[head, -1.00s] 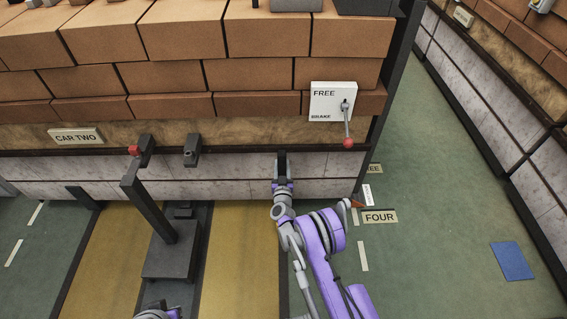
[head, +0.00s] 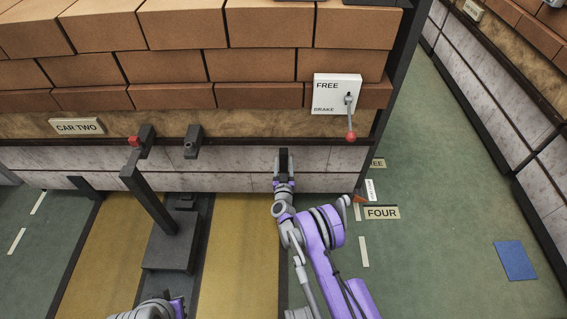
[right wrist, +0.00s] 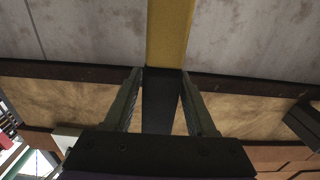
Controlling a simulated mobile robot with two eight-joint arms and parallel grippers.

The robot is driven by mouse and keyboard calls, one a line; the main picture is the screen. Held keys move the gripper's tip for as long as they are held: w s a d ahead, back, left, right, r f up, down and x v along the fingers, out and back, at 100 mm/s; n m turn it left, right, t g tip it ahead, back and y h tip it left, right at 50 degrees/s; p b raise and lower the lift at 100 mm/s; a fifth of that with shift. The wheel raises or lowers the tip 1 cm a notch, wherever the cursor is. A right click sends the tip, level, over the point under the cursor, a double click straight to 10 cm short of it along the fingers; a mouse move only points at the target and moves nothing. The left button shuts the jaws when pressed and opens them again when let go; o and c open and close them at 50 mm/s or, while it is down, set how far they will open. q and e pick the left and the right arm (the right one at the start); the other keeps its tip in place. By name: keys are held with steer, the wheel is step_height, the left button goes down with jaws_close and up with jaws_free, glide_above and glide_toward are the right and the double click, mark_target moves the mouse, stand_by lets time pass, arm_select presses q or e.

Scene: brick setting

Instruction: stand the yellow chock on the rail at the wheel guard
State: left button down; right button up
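The yellow chock (right wrist: 170,30) shows in the right wrist view as a yellow bar with a dark lower part. My right gripper (right wrist: 162,85) has its fingers against both sides of the dark part. In the head view my right gripper (head: 284,160) is in front of the pale lower panels of the car, with a dark piece at its tip; the yellow part is hidden there. A dark rail strip (head: 203,235) runs along the floor toward the car. I cannot tell which part is the wheel guard. Only a piece of my left arm shows at the bottom edge.
The brick-loaded car carries a CAR TWO plate (head: 77,126) and a brake panel (head: 325,95) with a red-knobbed lever. A dark post on a base (head: 168,252) stands left of my right arm. A FOUR plate (head: 382,212) and blue sheet (head: 515,260) lie on open green floor.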

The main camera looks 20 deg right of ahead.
steer(key=shift+o, duration=0.8)
steer(key=shift+r, duration=0.2)
steer(key=shift+r+p, duration=0.35)
steer(key=shift+p, duration=0.15)
steer(key=v, duration=1.2)
steer(key=w+a+r+n+g+y, duration=0.1)
steer(key=w+a+r+n+y, duration=0.15)
steer(key=r, duration=0.45)
steer(key=w+a+r+n+y, duration=0.1)
steer(key=a+r+y, duration=0.15)
steer(key=r, duration=0.45)
steer(key=s+a+r+n+g+y, duration=0.1)
steer(key=s+r+g+y, duration=0.2)
steer(key=s+r, duration=0.5)
steer(key=s+d+g+h, duration=0.1)
steer(key=s+d+g, duration=0.2)
steer(key=s, duration=1.3)
steer(key=s+d+m+g+h, duration=0.1)
steer(key=s+g, duration=0.5)
steer(key=s, duration=1)
steer(key=d+r+h, duration=0.1)
steer(key=d, duration=0.1)
steer(key=shift+d, duration=0.3)
